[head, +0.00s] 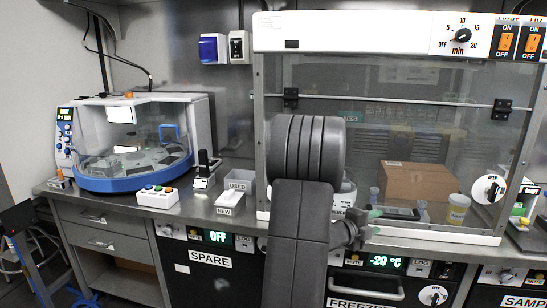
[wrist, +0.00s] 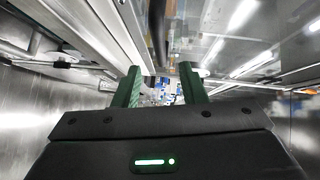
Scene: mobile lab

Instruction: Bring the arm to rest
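My arm rises dark grey in the middle of the head view, in front of the glass-fronted cabinet (head: 420,75). My gripper (head: 375,214) shows small at the right of the arm, near the cabinet's lower front edge; its green fingers are partly hidden by the wrist. In the wrist view my gripper (wrist: 160,88) has its two green fingers apart, with nothing held between them. I cannot tell whether it touches the cabinet.
Inside the cabinet are a cardboard box (head: 418,180) and a yellow-labelled jar (head: 458,209). Left on the bench stand a blue-and-white machine (head: 130,143), a button box (head: 157,197) and a labelled tray (head: 240,181). Drawers and a freezer panel (head: 365,284) lie below.

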